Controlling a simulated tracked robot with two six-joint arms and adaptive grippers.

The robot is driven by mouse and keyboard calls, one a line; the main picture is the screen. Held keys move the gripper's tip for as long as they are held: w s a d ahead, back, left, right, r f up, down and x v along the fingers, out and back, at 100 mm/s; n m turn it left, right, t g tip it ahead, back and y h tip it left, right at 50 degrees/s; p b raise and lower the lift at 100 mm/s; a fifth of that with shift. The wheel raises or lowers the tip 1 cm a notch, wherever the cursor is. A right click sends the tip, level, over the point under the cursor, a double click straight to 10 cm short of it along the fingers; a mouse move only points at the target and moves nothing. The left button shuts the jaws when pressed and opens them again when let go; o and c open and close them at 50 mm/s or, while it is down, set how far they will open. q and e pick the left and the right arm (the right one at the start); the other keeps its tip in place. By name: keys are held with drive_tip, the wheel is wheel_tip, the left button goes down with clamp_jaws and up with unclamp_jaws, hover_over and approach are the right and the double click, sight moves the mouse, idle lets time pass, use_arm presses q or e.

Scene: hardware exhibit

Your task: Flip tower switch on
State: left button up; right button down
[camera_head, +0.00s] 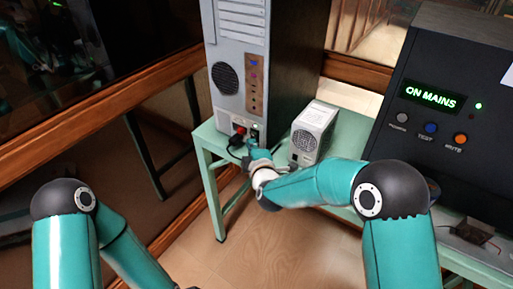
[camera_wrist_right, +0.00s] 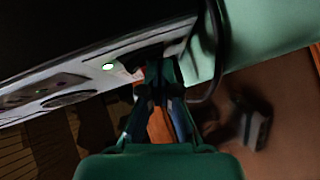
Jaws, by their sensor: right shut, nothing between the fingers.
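The grey computer tower (camera_head: 238,60) stands on a green table, its rear face toward me. A small red part (camera_head: 240,130) shows low on that face, beside dark sockets. My right gripper (camera_head: 250,146) is shut and empty, with its fingertips close to the lower rear of the tower. My left gripper is out of view.
A small light-grey box with a fan grille (camera_head: 314,130) stands right of the tower. A black unit (camera_head: 440,110) showing "ON MAINS" stands further right. A black cable (camera_wrist_right: 218,60) hangs beside the gripper. The green table (camera_head: 205,150) has a little free top at the left.

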drive_tip(key=shift+s+a, duration=0.15)
use_arm(q)
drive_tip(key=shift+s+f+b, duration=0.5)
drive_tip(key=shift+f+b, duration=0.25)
drive_tip(key=shift+b, duration=0.05)
use_arm(e)
drive_tip(key=s, duration=1.2)
drive_tip(key=shift+s+r, duration=0.2)
drive_tip(key=shift+s, duration=0.2)
drive_tip(key=s+d+f+m+g+p, duration=0.3)
drive_tip(key=s+d+f+m+g, duration=0.15)
drive_tip(key=f, duration=0.25)
drive_tip(key=s+d+f+m+g+p, duration=0.25)
drive_tip(key=d+f+m, duration=0.2)
drive_tip(key=f, duration=0.35)
use_arm(q)
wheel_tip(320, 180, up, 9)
drive_tip(key=p, duration=0.3)
use_arm(e)
drive_tip(key=s+d+f+m+g, duration=0.2)
drive_tip(key=s+m, duration=0.3)
drive_tip(key=s, duration=0.4)
drive_tip(key=s+d+f+m+g, duration=0.2)
drive_tip(key=s+f+m+g, duration=0.2)
drive_tip(key=s, duration=0.5)
drive_tip(key=shift+s+d+f+m+g, duration=0.25)
drive_tip(key=shift+d+m+g, duration=0.15)
drive_tip(key=shift+m+g, duration=0.45)
